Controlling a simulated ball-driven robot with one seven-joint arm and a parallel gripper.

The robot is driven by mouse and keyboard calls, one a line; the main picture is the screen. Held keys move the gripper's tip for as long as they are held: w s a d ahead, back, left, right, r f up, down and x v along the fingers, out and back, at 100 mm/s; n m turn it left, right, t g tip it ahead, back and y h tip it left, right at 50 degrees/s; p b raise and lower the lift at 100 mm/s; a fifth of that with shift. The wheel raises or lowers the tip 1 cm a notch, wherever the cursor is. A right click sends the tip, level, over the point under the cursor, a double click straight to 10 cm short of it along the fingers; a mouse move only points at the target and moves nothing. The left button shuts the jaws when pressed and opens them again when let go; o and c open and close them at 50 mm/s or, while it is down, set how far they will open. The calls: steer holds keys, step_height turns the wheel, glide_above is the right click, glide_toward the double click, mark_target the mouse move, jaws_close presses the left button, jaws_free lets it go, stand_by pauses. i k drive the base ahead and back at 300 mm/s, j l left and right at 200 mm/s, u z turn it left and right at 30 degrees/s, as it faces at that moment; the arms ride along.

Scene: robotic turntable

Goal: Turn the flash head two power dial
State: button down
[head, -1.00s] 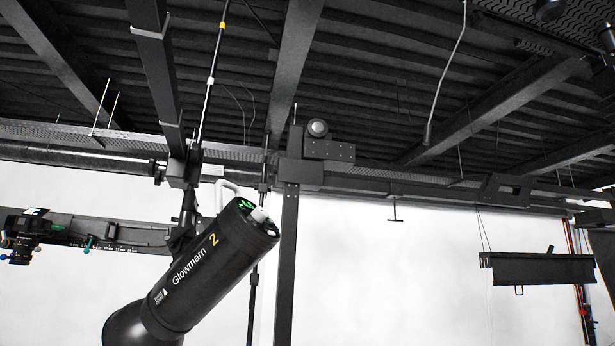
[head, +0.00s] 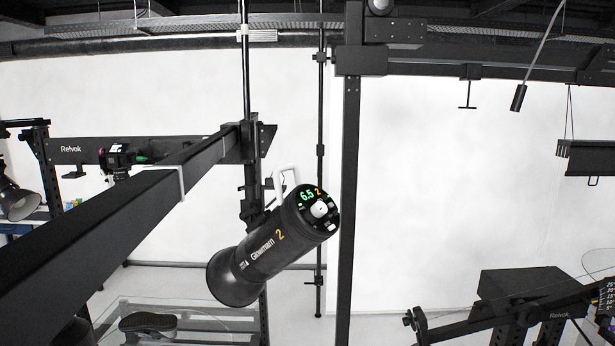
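The flash head (head: 262,248) is a black cylinder marked "Glowmarn" and a yellow "2". It hangs tilted in the middle of the head view, its wide dark reflector at the lower left and its control end at the upper right. The white power dial (head: 320,209) is a round knob on that end face. A green display (head: 307,195) beside it reads 6.5, and small buttons sit around it. A pale handle loop stands behind the head. My gripper is not in the picture, and nothing touches the dial.
A long black beam (head: 95,225) crosses the left foreground towards the head's mount. A dark upright post (head: 349,200) stands just right of the head. A glass-like table (head: 170,318) is at lower left, black "Relvok" equipment (head: 525,300) at lower right. Open space lies before the white wall.

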mark_target(319, 209)
steer(key=i+l, duration=0.15)
steer(key=i, duration=1)
